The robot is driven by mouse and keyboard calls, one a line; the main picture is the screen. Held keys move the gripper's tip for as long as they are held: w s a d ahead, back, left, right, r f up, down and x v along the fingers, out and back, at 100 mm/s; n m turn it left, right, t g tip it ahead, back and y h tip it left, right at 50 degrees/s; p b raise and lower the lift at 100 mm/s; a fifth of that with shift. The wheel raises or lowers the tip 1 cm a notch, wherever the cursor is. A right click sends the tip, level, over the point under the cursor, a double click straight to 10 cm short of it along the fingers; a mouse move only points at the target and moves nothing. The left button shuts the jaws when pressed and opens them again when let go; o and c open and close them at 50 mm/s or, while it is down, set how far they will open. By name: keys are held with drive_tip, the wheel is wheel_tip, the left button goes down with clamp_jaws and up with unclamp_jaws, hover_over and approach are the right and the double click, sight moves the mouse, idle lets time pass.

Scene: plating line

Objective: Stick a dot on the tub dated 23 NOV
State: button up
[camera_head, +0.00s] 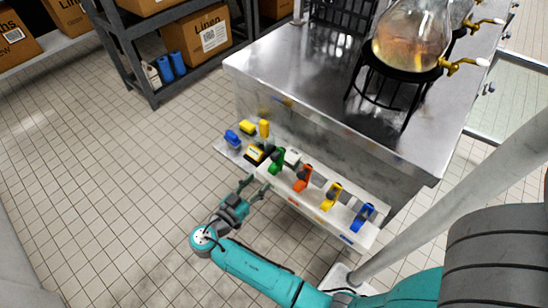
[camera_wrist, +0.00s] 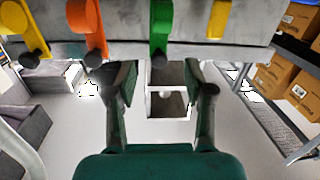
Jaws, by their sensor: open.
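My gripper (camera_head: 253,187) is open and empty beside the front edge of a narrow shelf on the steel counter's side. In the wrist view its two fingers (camera_wrist: 162,85) stand apart below a green tool (camera_wrist: 162,28), touching nothing that I can make out. The green tool also shows in the head view (camera_head: 277,160). To its right stand an orange tool (camera_head: 303,178), a yellow tool (camera_head: 330,195) and a blue tool (camera_head: 362,216). Which of these gives dots cannot be told. No tub and no 23 NOV date can be made out in either view.
The narrow shelf (camera_head: 309,205) also holds a yellow block (camera_head: 247,127), a blue item (camera_head: 232,138) and a black-and-yellow item (camera_head: 255,153) at its left end. A rack with cartons (camera_head: 205,33) is behind. Open tiled floor lies left.

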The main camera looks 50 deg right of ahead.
sight(272, 160)
drive_tip(key=d, duration=0.3)
drive_tip(key=w+d+r+m+g, duration=0.1)
drive_tip(key=d, duration=0.2)
drive_tip(key=d+r+m+h, duration=0.1)
drive_tip(key=d, duration=0.2)
drive_tip(key=shift+w+d+r, duration=0.15)
drive_tip(key=shift+d+r, duration=0.1)
drive_tip(key=shift+d, duration=0.15)
clamp_jaws()
